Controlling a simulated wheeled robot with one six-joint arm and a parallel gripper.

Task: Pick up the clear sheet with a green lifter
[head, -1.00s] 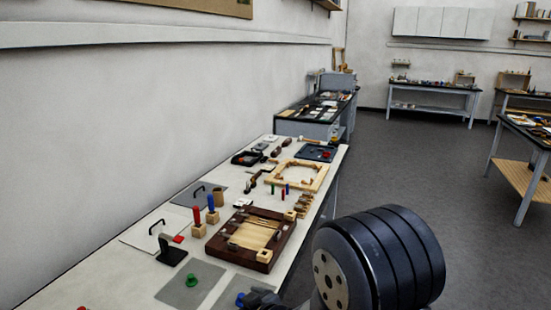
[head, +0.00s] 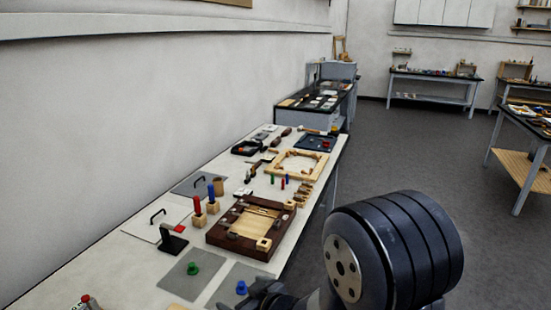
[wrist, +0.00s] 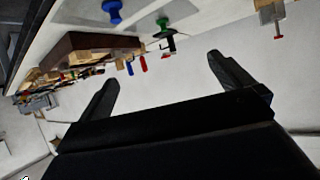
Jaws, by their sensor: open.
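The clear sheet (head: 176,283) looks grey and lies flat on the near part of the long white bench. Its green lifter (head: 192,268) stands up from it. In the wrist view, which shows the bench upside down, the green lifter (wrist: 163,23) is at the top, beyond the fingertips. My gripper (wrist: 163,80) is open with nothing between its fingers. In the head view it is partly cut off at the bottom edge, to the right of the sheet.
A similar sheet (head: 236,272) with a blue lifter (head: 241,287) lies just right of the green one, close to my gripper. A dark wooden frame (head: 233,238) lies behind. A black stand (head: 173,240) is behind left. Open floor is to the right.

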